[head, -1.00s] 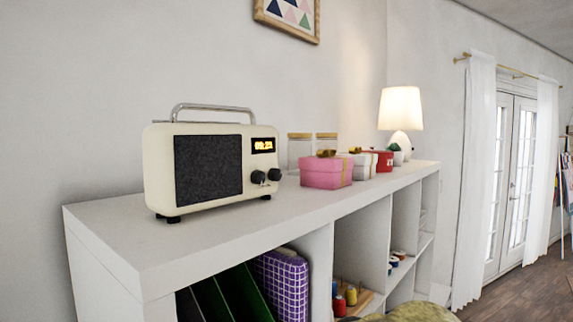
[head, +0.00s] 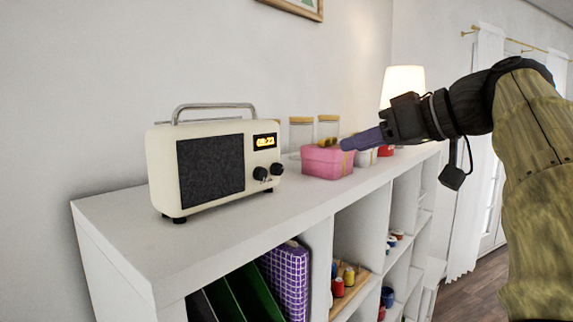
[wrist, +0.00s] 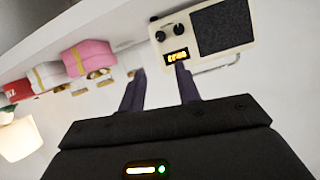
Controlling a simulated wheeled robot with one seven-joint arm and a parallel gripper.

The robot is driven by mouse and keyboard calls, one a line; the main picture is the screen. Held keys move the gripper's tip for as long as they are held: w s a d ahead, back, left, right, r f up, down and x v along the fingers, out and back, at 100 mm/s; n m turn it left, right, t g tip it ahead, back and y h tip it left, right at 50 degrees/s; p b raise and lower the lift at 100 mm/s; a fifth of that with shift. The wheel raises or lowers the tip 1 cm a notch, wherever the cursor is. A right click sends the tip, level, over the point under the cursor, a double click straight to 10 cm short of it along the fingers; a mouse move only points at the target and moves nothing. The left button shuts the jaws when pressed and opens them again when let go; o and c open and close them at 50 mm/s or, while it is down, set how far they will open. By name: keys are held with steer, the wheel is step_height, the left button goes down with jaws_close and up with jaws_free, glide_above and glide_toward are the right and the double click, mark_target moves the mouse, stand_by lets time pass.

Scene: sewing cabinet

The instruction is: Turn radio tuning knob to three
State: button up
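The cream radio (head: 213,205) stands on top of the white shelf, with a dark speaker grille and a lit orange display (head: 264,142). Two black knobs sit below the display: a left knob (head: 260,173) and a right knob (head: 276,169). I cannot read their settings or tell which one is for tuning. My gripper (head: 345,144) is to the right of the radio, in front of the pink box, apart from the knobs. In the tilted wrist view, the two purple fingers of my gripper (wrist: 160,78) are spread and empty. The radio (wrist: 208,28) shows beyond them.
A pink box (head: 327,163) with a gold bow stands right of the radio, with glass jars (head: 301,132) behind. Further along are smaller boxes and a lit lamp (head: 403,86). The shelf top (head: 125,220) left of the radio is clear.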

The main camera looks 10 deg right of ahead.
mark_target(280, 170)
steer(key=p+x, duration=0.3)
steer(key=x, duration=1.4)
steer(key=shift+w+a+f, duration=0.1)
steer(key=shift+f, duration=0.1)
steer(key=c, duration=0.7)
